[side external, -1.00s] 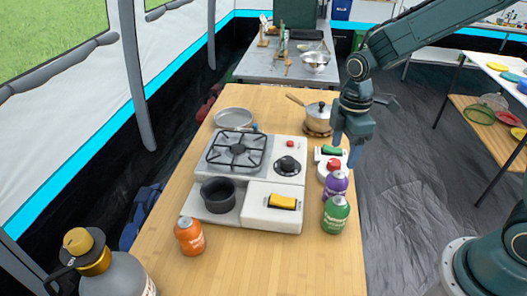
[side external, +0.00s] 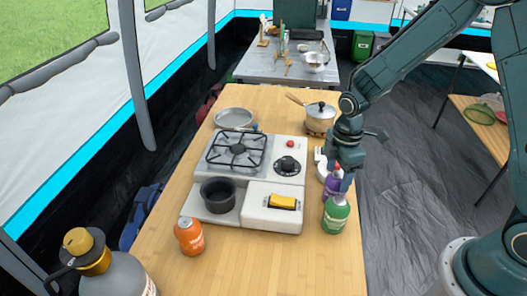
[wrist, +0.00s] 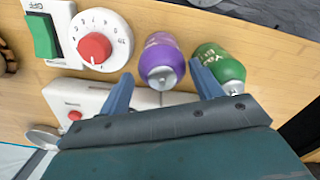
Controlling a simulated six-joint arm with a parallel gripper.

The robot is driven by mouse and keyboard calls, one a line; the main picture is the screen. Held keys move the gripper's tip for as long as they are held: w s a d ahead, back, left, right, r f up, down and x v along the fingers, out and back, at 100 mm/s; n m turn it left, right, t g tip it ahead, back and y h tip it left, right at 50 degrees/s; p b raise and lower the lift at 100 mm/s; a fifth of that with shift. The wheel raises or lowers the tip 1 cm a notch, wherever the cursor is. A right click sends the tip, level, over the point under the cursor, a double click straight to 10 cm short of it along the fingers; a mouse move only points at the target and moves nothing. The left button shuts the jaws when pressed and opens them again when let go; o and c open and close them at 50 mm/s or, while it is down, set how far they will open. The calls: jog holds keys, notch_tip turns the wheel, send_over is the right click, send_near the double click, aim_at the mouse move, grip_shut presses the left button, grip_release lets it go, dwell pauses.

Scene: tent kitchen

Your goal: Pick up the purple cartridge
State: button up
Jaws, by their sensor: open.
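The purple cartridge (side external: 333,184) stands upright on the wooden table, to the right of the camp stove and just behind the green cartridge (side external: 336,214). My gripper (side external: 338,178) is at the cartridge and partly covers it in the side view. In the wrist view the purple cartridge (wrist: 161,58) shows ahead of the gap between my open fingers (wrist: 160,83). The green cartridge (wrist: 218,64) is close to the tip of the right finger there; I cannot tell whether they touch. Nothing is held.
The stove (side external: 240,180) fills the table's middle. A dial unit with a red knob (wrist: 95,47) and green switch (wrist: 43,36) stands near the purple cartridge. An orange cartridge (side external: 189,236) stands at front left, a lidded pot (side external: 320,118) behind. Bare table lies in front.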

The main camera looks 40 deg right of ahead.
aim_at(335, 188)
jog(key=shift+f, duration=0.3)
jog(key=shift+s+f, duration=0.15)
jog(key=shift+f, duration=2.45)
jog(key=c, duration=0.9)
jog(key=shift+r, duration=0.15)
notch_tip(335, 188, up, 20)
jog(key=shift+f, duration=0.1)
